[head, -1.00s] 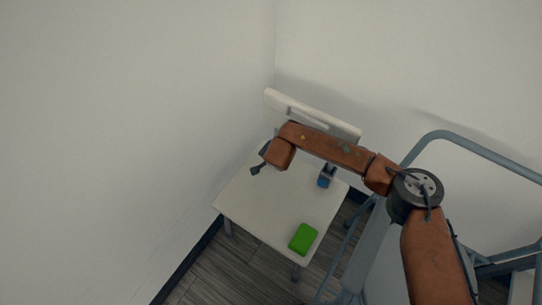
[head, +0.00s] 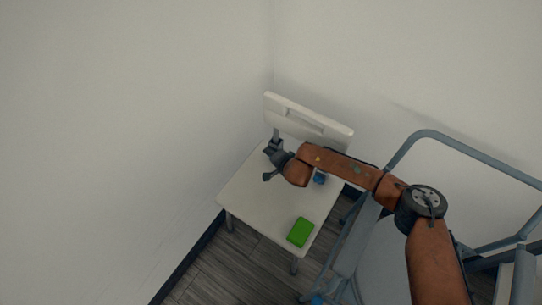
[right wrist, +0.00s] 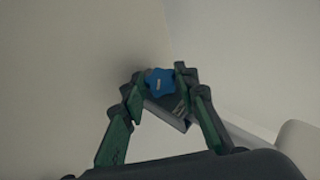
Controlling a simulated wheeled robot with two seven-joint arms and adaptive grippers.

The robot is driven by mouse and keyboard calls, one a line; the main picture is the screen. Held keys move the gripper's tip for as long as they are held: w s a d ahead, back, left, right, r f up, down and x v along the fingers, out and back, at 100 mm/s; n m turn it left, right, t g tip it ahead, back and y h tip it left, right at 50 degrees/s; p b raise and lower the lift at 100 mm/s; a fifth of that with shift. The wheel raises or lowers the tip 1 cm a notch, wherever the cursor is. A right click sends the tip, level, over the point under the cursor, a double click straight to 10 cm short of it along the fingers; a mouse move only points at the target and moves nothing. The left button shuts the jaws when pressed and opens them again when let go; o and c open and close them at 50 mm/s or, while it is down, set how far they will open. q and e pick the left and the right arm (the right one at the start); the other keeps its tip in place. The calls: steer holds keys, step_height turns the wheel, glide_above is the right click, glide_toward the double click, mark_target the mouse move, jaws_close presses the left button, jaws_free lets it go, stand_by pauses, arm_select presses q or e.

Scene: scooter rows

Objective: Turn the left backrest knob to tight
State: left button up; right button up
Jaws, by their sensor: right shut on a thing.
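The white chair has a backrest (head: 305,118) at its far edge and a seat (head: 255,197) in front. In the right wrist view, the blue star-shaped left backrest knob (right wrist: 160,82) sits between both fingertips of my right gripper (right wrist: 161,86), with a short pale mark on its face. A dark bracket block (right wrist: 172,113) shows behind it. The gripper is shut on this knob. In the head view the gripper (head: 276,154) is at the backrest's left support and hides the knob. The other blue knob (head: 319,178) shows partly behind my right arm. My left gripper is not in view.
A green box (head: 300,232) lies on the seat's front right. Walls stand close on the left (head: 130,150) and behind. A grey-blue tubular frame (head: 465,150) stands at the right, beneath and beside my right arm. The seat's left part is clear.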

steer(key=o, duration=1.1)
steer(key=shift+o, duration=0.2)
steer(key=v, duration=1.2)
